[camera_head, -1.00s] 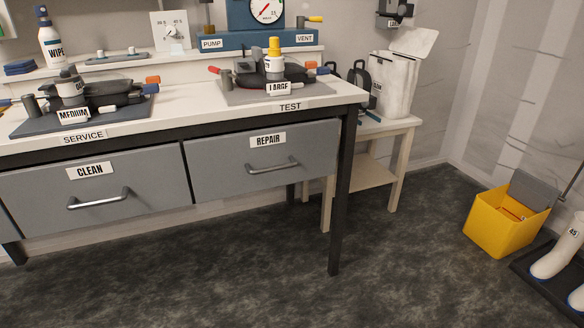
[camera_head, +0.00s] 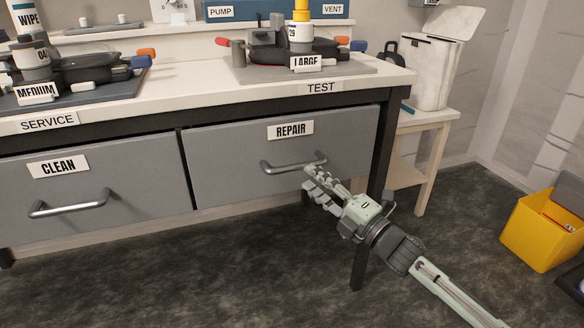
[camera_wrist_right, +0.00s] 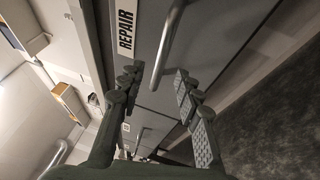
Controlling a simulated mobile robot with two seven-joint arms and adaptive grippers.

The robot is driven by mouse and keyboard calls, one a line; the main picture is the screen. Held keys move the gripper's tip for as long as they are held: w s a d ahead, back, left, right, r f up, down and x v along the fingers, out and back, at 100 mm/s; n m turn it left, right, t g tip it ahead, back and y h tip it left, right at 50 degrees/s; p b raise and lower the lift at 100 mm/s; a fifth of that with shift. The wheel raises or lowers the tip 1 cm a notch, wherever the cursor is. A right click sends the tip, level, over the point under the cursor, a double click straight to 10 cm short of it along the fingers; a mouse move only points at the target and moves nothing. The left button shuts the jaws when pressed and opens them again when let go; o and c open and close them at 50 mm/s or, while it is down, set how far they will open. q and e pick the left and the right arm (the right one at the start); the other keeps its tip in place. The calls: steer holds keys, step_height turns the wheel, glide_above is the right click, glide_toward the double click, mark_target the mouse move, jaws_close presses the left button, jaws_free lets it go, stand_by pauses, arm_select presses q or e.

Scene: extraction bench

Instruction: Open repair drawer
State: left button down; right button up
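The repair drawer (camera_head: 235,165) is a grey front under the bench, closed, with a white REPAIR label (camera_head: 290,130) and a silver bar handle (camera_head: 280,168). In the right wrist view the handle (camera_wrist_right: 168,45) runs toward the gap between the fingers, ahead of the tips. My right gripper (camera_head: 313,172) is open at the right end of the handle in the head view; it also shows in the right wrist view (camera_wrist_right: 158,74). Whether a finger touches the handle I cannot tell. My left gripper is not in view.
The clean drawer (camera_head: 90,190) is closed on the left. A dark bench leg (camera_head: 378,180) stands close behind my right arm. A side table (camera_head: 430,135) and a yellow bin (camera_head: 541,230) are on the right. The floor in front is clear.

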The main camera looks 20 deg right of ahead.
mark_target(299, 169)
steer(key=x, duration=0.6)
steer(key=shift+c, duration=0.2)
jaws_close()
